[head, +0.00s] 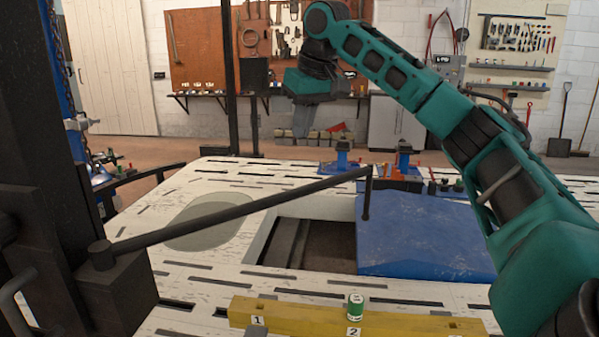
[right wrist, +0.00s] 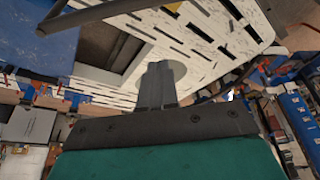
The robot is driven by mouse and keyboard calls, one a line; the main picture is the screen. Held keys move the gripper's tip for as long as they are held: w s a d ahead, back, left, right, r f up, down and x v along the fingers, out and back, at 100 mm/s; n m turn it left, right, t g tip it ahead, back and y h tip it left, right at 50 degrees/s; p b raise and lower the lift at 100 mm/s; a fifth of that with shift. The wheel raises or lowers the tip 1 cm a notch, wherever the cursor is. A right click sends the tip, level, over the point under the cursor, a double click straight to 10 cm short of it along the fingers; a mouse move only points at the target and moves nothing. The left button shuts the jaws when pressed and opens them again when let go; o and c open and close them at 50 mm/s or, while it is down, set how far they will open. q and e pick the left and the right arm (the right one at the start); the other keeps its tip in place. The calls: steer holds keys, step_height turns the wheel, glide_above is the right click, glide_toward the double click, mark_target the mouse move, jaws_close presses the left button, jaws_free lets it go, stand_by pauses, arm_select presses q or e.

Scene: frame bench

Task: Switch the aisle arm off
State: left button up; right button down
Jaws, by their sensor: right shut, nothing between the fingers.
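A long dark bar (head: 240,212) reaches from a pivot on a black post at the left, across the bench, to a short downward tip. I cannot tell if it is the aisle arm. It also shows in the right wrist view (right wrist: 100,14). A grey control box (head: 450,66) hangs on the back wall; its switch is too small to read. My right gripper (head: 301,134) is raised beyond the bench's far edge, fingers down, shut and empty. In the right wrist view its fingers (right wrist: 157,82) are together, apart from everything. My left gripper is out of view.
The white slotted bench (head: 200,290) has a rectangular opening (head: 312,242) beside a blue cover (head: 425,235). A yellow numbered block (head: 300,314) holds a green cylinder (head: 355,306) by label 2. Blue and orange fixtures (head: 403,160) stand at the far edge.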

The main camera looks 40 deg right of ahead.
arm_select(q)
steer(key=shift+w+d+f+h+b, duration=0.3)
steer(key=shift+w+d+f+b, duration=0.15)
steer(key=shift+b, duration=0.6)
arm_select(e)
step_height(320, 180, down, 10)
steer(key=shift+s, duration=0.15)
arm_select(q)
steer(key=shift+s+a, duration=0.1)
arm_select(e)
steer(key=shift+f, duration=0.1)
steer(key=shift+s, duration=0.1)
